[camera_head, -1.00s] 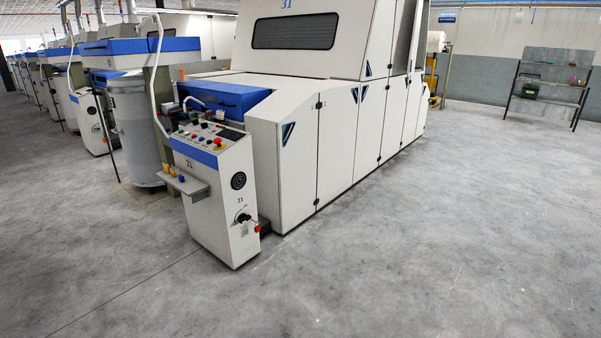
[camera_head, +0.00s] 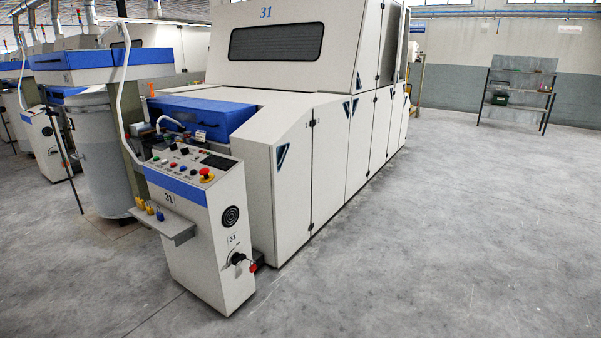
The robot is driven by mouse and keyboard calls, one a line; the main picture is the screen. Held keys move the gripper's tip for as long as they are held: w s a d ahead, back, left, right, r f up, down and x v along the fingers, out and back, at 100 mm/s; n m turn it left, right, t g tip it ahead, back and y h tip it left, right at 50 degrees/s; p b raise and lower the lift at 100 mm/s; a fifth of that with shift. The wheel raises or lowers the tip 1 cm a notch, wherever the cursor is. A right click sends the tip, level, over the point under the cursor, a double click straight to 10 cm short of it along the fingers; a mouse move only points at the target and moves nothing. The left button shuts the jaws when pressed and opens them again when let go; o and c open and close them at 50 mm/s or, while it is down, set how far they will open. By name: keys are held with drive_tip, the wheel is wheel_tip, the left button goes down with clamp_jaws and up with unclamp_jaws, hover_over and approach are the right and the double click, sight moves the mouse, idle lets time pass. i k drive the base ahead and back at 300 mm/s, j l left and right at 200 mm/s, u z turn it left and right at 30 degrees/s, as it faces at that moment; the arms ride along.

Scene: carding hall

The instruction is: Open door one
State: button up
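The carding machine (camera_head: 275,60), a large white cabinet marked 31, stands left of the middle. Its right side has a row of tall white doors, all apparently closed. The nearest door (camera_head: 293,195) has a blue and black triangular part (camera_head: 282,155) at its upper left. A second door (camera_head: 329,170) lies beyond a dark vertical seam and has a similar triangle (camera_head: 346,110) at its upper right. Small marks show by the seam, too small to read surely, so I cannot tell which is door one. My gripper is not in view.
A control pedestal (camera_head: 207,240) with buttons and a small shelf (camera_head: 162,226) stands before the machine's near corner. A tall grey can (camera_head: 105,165) stands at left. The floor (camera_head: 430,230) right of the doors is clear up to a rack (camera_head: 516,90).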

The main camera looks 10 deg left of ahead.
sight(291, 156)
drive_tip(key=i+j+u, duration=0.25)
drive_tip(key=i, duration=0.8)
drive_tip(key=i+u, duration=0.25)
drive_tip(key=i, duration=0.8)
drive_tip(key=i+j+z, duration=0.2)
drive_tip(key=i, duration=0.25)
drive_tip(key=i+z, duration=0.15)
drive_tip(key=i, duration=0.3)
drive_tip(key=i+j+z, duration=0.2)
drive_tip(key=i, duration=0.25)
drive_tip(key=i+j+z, duration=0.2)
drive_tip(key=i+j, duration=0.1)
drive_tip(key=i, duration=0.1)
